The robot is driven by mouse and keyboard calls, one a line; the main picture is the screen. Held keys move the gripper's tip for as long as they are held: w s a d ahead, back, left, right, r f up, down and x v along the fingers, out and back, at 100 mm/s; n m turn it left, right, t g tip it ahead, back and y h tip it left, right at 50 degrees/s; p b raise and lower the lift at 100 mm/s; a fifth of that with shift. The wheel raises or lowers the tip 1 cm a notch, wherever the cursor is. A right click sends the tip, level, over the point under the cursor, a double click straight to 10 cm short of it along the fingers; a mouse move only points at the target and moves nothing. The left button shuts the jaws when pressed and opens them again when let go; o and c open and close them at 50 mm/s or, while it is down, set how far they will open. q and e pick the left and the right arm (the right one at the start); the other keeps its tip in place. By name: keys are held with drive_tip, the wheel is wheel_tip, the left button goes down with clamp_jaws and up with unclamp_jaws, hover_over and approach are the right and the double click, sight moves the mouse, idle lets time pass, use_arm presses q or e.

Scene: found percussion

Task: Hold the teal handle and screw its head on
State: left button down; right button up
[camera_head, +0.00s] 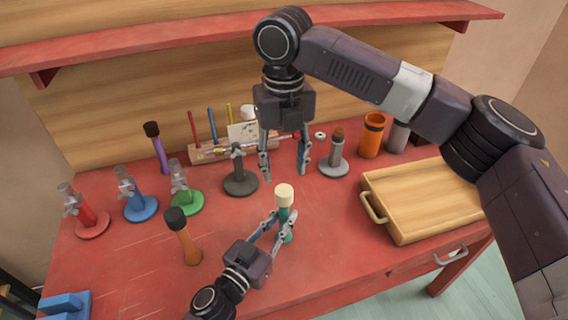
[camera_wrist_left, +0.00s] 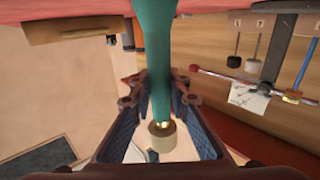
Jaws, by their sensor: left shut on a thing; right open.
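The teal handle (camera_head: 286,230) stands upright near the table's front middle. My left gripper (camera_head: 284,222) is shut on it, and the handle also runs between the fingers in the left wrist view (camera_wrist_left: 156,50). A cream head (camera_head: 284,194) sits at the handle's upper end; it also shows in the left wrist view (camera_wrist_left: 162,136). A bit of brass (camera_wrist_left: 161,124) shows between handle and head, so how tightly they join is unclear. My right gripper (camera_head: 284,176) points down, open and empty, just above and behind the head.
An orange-handled mallet (camera_head: 185,238) stands left of my left gripper. Red (camera_head: 90,218), blue (camera_head: 138,205), green (camera_head: 186,200) and dark (camera_head: 240,180) clamp stands line the left and middle. A wooden tray (camera_head: 425,205) lies right; an orange cup (camera_head: 371,138) stands behind it.

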sight(284, 190)
drive_tip(key=shift+f, duration=4)
